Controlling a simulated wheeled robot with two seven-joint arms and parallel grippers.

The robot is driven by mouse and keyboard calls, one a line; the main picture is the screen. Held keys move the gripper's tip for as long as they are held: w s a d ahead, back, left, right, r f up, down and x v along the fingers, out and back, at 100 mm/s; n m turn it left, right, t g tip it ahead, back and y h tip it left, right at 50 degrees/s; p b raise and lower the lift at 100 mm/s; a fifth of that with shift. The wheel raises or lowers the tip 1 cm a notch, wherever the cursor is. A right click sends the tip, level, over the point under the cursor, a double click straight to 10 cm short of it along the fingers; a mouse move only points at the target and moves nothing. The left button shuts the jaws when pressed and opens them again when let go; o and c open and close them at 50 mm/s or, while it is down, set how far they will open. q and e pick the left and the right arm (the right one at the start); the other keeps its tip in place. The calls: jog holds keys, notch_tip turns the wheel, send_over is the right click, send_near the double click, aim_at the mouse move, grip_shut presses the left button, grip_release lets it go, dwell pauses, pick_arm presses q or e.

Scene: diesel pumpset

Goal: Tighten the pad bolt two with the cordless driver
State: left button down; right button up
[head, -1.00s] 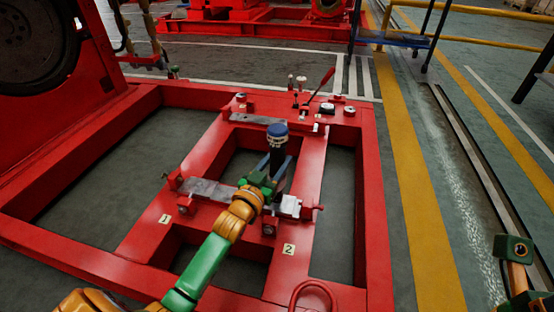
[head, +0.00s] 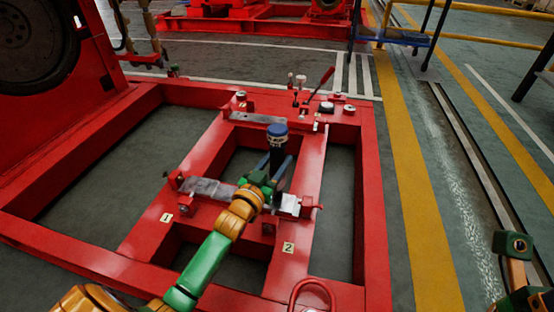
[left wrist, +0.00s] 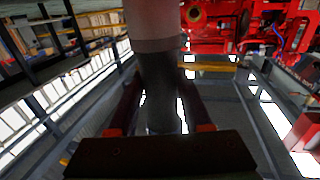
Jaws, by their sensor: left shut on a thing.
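The cordless driver (head: 277,138), dark with a blue cap end, stands roughly upright over the red frame near the label 2. My left gripper (head: 271,172) is shut around its body. In the left wrist view, the driver (left wrist: 157,85) runs between the two dark fingers of the left gripper (left wrist: 160,112). The pale metal pad (head: 291,204) beside label 2 is partly hidden by my gripper. Pad bolt two cannot be made out, and neither can the driver's lower end. At the lower right only part of my right arm shows, without fingers.
A second pad (head: 208,188) lies left, by the label 1 (head: 166,217). The red frame (head: 375,200) has open gaps showing floor. A red-handled lever (head: 322,82) and small fittings stand at its far end. Floor with a yellow stripe (head: 415,190) lies right.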

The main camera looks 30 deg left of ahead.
pick_arm(q)
jog(key=shift+f, duration=0.1)
dwell(0.6)
jog(key=shift+f, duration=0.3)
jog(key=shift+r, duration=0.2)
dwell(0.4)
jog(key=shift+f, duration=0.3)
dwell(0.4)
jog(key=shift+f, duration=0.2)
dwell(0.8)
jog(key=shift+r, duration=0.1)
